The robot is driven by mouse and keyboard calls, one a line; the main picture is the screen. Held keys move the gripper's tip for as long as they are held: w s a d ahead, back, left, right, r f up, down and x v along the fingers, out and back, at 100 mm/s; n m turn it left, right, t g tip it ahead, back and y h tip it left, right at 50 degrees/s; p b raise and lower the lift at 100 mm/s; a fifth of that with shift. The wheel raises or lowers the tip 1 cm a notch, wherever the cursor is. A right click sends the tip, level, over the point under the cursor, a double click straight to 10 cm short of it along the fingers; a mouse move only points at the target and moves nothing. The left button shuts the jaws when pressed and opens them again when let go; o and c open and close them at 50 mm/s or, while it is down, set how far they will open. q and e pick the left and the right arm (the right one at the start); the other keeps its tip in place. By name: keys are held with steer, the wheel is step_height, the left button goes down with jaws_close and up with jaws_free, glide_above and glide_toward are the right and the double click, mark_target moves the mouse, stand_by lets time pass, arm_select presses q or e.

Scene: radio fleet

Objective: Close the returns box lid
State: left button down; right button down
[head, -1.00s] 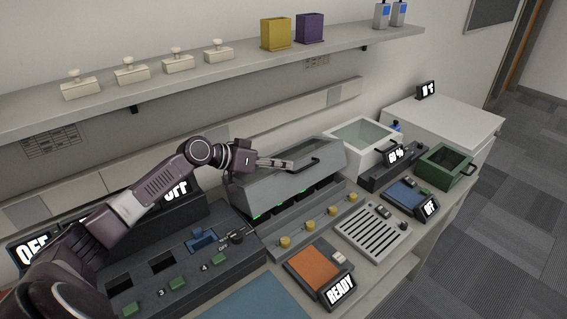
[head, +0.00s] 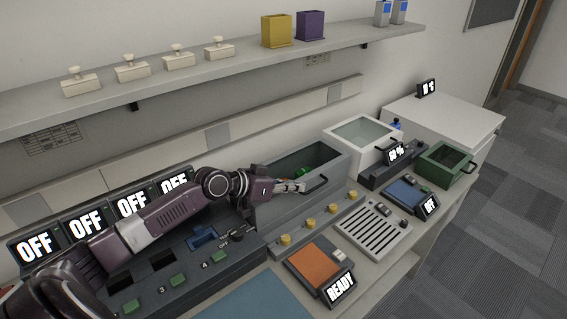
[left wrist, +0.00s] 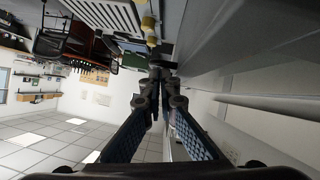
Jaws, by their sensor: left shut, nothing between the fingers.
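My left gripper (head: 300,187) is shut and empty, with its fingertips beside the dark handle (head: 318,186) of a long grey box (head: 335,160). I cannot tell whether they touch the handle. The handled panel sits low, and a green object (head: 303,171) shows inside the box above it. In the left wrist view, the fingertips (left wrist: 159,72) are together with nothing held. No label marks a returns box. A green box (head: 446,166) with a dark handle stands at the far right. I cannot tell whether its top is open or a clear lid. My right gripper is out of view.
A white box (head: 364,134) stands behind the grey one, near a display (head: 396,154). Several yellow knobs (head: 309,224), an orange pad (head: 314,265), a slotted tray (head: 372,230) and a blue pad (head: 403,193) lie in front. A shelf (head: 235,72) runs above.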

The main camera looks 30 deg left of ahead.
arm_select(q)
steer(key=shift+s+d+f, duration=0.15)
steer(key=shift+f, duration=0.1)
steer(key=s+a+r+p, duration=0.1)
steer(key=s+a+r, duration=0.2)
steer(key=s+r, duration=0.4)
steer(key=shift+r, duration=1.1)
